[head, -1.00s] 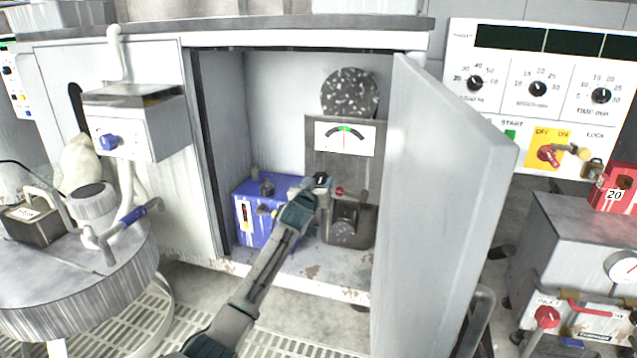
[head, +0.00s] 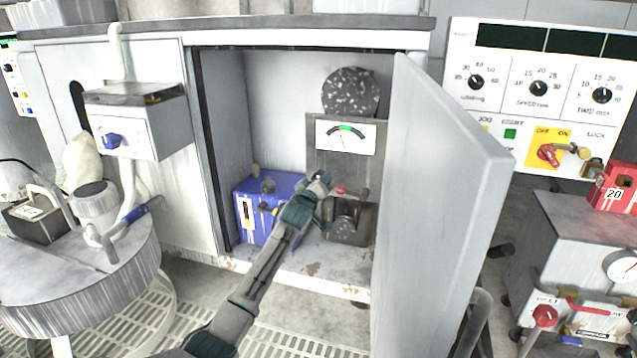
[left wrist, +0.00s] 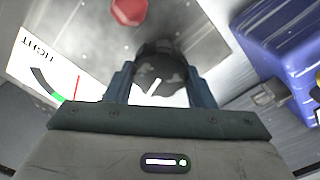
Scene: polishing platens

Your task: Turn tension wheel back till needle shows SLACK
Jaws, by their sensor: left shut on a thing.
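The tension wheel (left wrist: 160,62) is a small dark speckled knob with a white mark line, seen between my fingers in the left wrist view. My left gripper (head: 322,180) is shut on it inside the open cabinet, at the left edge of the grey panel. The gripper also shows in the left wrist view (left wrist: 157,85), one finger on each side of the wheel. In the left wrist view, the gauge (left wrist: 45,65) is partly cut off, with TIGHT readable upside down. My right gripper is out of view.
A blue box (head: 270,187) stands left of my gripper. A red knob (left wrist: 128,11) is close by on the panel. The open cabinet door (head: 440,200) blocks the right side. A speckled disc (head: 350,92) is above the gauge.

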